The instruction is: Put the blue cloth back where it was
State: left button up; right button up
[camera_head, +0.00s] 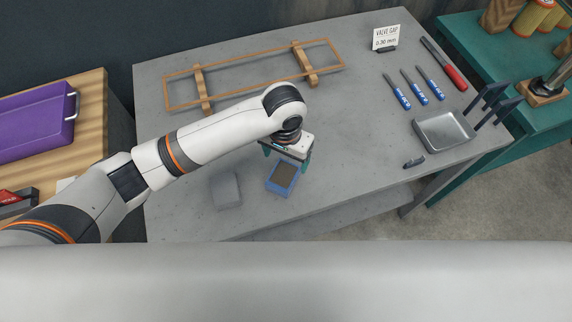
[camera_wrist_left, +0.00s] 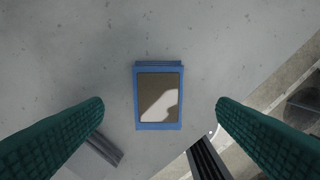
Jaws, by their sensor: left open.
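A blue rectangular piece (camera_head: 280,188) with a brownish-grey panel in its top lies flat near the front edge of the grey table. It also shows in the middle of the left wrist view (camera_wrist_left: 158,126), with a pale bright patch on its panel. I cannot tell whether it is cloth or a shallow box. No other blue cloth shows clearly. My left gripper (camera_head: 288,160) points down above this piece, open and empty. In the left wrist view its green ribbed fingers (camera_wrist_left: 160,108) stand wide on either side, apart from it. My right gripper is out of view.
A flat grey block (camera_head: 226,190) lies left of the blue piece. Behind stands a wooden frame (camera_head: 255,75). At right are several blue-handled tools (camera_head: 420,85), a red-handled tool (camera_head: 455,78), a sign (camera_head: 386,38) and a metal tray (camera_head: 443,130). The table's middle is clear.

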pick_arm(q)
jog(key=shift+s+r, duration=0.1)
jog(key=shift+r, duration=2)
